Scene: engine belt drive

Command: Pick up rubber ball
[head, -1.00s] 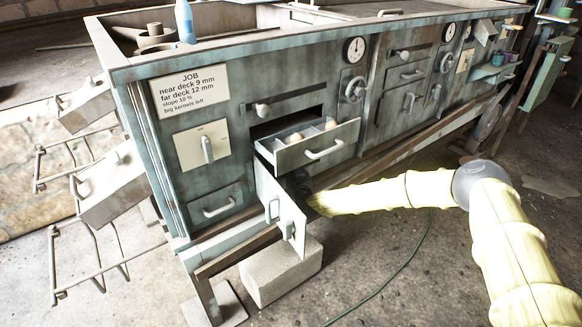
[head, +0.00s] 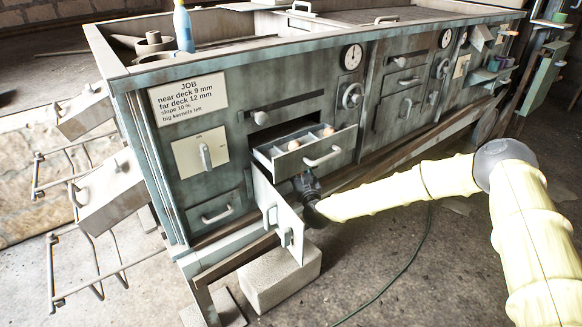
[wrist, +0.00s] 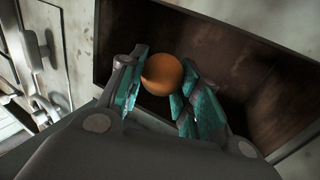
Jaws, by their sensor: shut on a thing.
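In the wrist view, an orange-brown rubber ball (wrist: 162,74) sits between the teal-padded fingertips of my gripper (wrist: 158,86). My gripper is shut on it, in front of the mouth of a dark open compartment (wrist: 215,48). In the head view, my gripper (head: 306,184) is just below the open drawer, right of the open cabinet door. The ball cannot be made out there.
The open drawer (head: 325,152) juts out above my gripper and holds small round things in its compartments. The open cabinet door (head: 283,222) stands out to the left. A pale block (head: 283,278) lies on the floor below. Floor to the right is mostly clear.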

